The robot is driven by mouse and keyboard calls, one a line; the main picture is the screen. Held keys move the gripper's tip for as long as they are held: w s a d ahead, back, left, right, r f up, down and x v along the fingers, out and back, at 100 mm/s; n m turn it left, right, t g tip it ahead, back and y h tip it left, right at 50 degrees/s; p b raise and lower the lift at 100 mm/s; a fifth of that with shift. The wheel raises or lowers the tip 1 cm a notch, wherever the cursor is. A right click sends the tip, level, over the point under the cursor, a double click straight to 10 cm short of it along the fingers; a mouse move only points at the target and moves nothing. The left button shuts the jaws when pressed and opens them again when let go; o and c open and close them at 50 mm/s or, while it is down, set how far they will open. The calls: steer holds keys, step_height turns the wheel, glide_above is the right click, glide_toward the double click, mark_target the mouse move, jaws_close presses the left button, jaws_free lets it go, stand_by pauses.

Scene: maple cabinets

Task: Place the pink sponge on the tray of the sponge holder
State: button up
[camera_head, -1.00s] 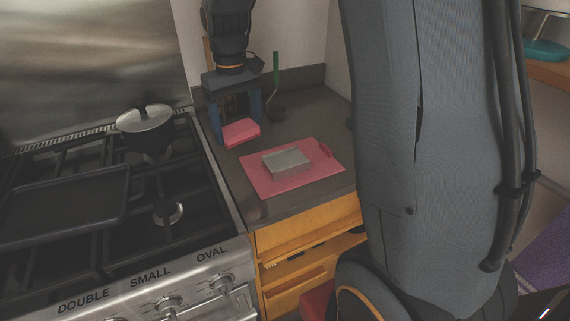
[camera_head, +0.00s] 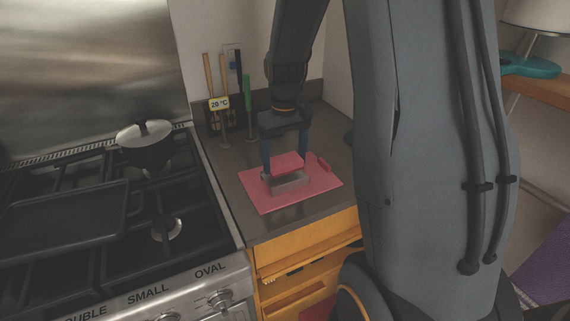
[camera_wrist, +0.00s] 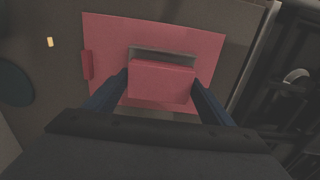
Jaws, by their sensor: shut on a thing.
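The pink sponge (camera_head: 287,161) is a flat block held between the two fingers of my gripper (camera_head: 285,160). It also shows in the wrist view (camera_wrist: 162,82), with my gripper's fingers (camera_wrist: 160,88) on its left and right sides. The grey sponge holder (camera_head: 290,185) sits on a pink mat (camera_head: 262,198) on the counter. The sponge is directly over the holder and covers much of it. In the wrist view a strip of the holder (camera_wrist: 160,53) shows past the sponge's far edge. I cannot tell whether sponge and holder touch.
A small red item (camera_head: 323,165) lies at the mat's right edge. Several upright utensils, one with a green handle (camera_head: 247,95), stand at the back by a "20 °C" display (camera_head: 219,104). The stove (camera_head: 150,215) with a pot (camera_head: 146,145) and black pan (camera_head: 65,212) is left.

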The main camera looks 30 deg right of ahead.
mark_target(285, 160)
steer(key=shift+f, duration=1.25)
steer(key=shift+f, duration=0.15)
steer(key=o, duration=1)
steer(key=shift+o, duration=0.2)
step_height(285, 160, up, 11)
steer(key=b, duration=0.2)
steer(key=shift+b, duration=0.3)
steer(key=shift+r, duration=0.5)
steer(key=shift+t, duration=0.7)
steer(key=s+a+f, duration=0.3)
steer(key=s, duration=0.1)
steer(key=s+a+f, duration=0.3)
steer(key=s+a, duration=0.1)
steer(key=s, duration=0.1)
steer(key=s+a+f, duration=0.3)
steer(key=s+f, duration=0.1)
steer(key=s, duration=0.1)
steer(key=shift+a+f, duration=0.1)
steer(key=shift+a, duration=0.1)
